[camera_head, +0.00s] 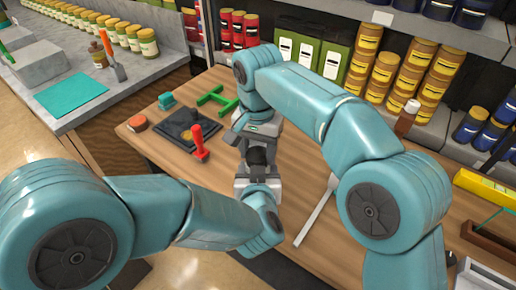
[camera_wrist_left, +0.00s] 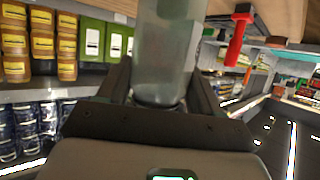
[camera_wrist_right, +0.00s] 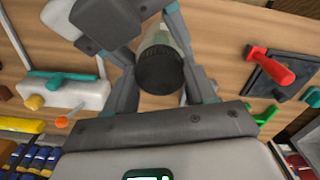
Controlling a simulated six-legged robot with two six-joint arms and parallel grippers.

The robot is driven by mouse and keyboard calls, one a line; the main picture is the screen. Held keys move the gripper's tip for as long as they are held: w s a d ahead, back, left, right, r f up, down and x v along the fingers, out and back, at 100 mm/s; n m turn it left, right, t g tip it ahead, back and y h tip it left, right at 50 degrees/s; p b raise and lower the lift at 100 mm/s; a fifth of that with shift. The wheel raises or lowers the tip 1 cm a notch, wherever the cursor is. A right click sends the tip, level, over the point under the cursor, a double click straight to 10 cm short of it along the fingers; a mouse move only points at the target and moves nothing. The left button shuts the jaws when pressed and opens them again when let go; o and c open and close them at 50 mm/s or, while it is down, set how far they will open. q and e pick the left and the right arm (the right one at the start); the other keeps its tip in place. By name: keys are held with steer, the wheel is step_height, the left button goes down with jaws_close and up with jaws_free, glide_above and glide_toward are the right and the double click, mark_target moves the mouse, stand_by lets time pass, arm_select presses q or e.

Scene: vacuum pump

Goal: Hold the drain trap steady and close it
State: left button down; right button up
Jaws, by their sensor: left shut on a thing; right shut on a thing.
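The drain trap shows in the left wrist view as a translucent grey-green cylinder (camera_wrist_left: 165,50) between the fingers of my left gripper (camera_wrist_left: 160,92). In the right wrist view its black ribbed cap (camera_wrist_right: 160,71) lies between the fingers of my right gripper (camera_wrist_right: 162,88), with the pale body (camera_wrist_right: 160,38) beyond it. Both grippers are shut on the trap. In the head view my right gripper (camera_head: 261,132) and left gripper (camera_head: 258,180) face each other over the wooden table, with a dark part of the trap (camera_head: 260,155) between them. Whether the cap is fully seated cannot be told.
A red-handled tool (camera_head: 199,142) stands at a black square tray (camera_head: 178,127) left of the grippers. A green frame (camera_head: 217,98), teal block (camera_head: 166,101) and orange disc (camera_head: 137,123) lie nearby. A grey tool (camera_head: 315,212) lies right. Shelves of jars (camera_head: 385,70) stand behind.

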steer(key=m, duration=0.2)
steer(key=shift+w+m, duration=0.1)
steer(key=shift+m, duration=0.2)
steer(key=o, duration=1.3)
steer(key=shift+c, duration=0.2)
steer(key=shift+r, duration=0.1)
step_height(320, 180, up, 7)
steer(key=shift+r, duration=0.2)
